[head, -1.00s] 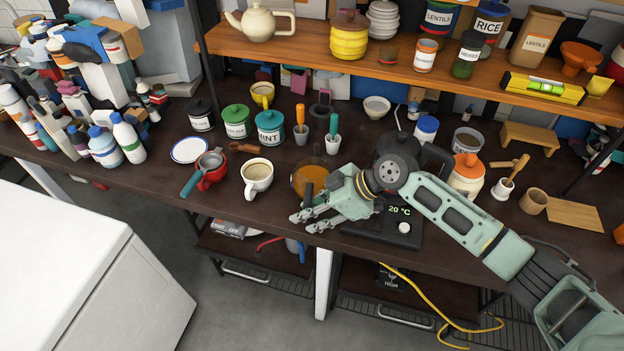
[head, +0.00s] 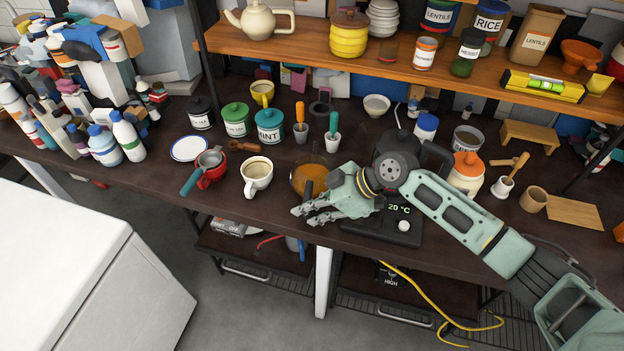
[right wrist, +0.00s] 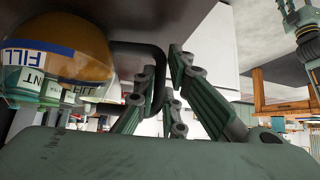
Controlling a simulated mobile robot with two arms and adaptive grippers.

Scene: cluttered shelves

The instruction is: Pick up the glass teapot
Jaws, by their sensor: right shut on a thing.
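The glass teapot (head: 309,180) holds amber liquid and stands on the dark worktop in the head view, partly behind my right gripper (head: 302,215). In the right wrist view, its rounded amber body (right wrist: 62,48) fills the upper left, and its dark handle (right wrist: 152,58) reaches between the fingers of my right gripper (right wrist: 168,85). The right gripper is shut on the handle. The exact contact is partly hidden by the fingers. A grey-green part at the top right of the wrist view looks like my left gripper (right wrist: 290,12); its opening is unclear.
A dark heating plate (head: 385,228) with a display lies under my right forearm. Canisters (head: 270,126) stand behind. The worktop's front edge is close to the gripper.

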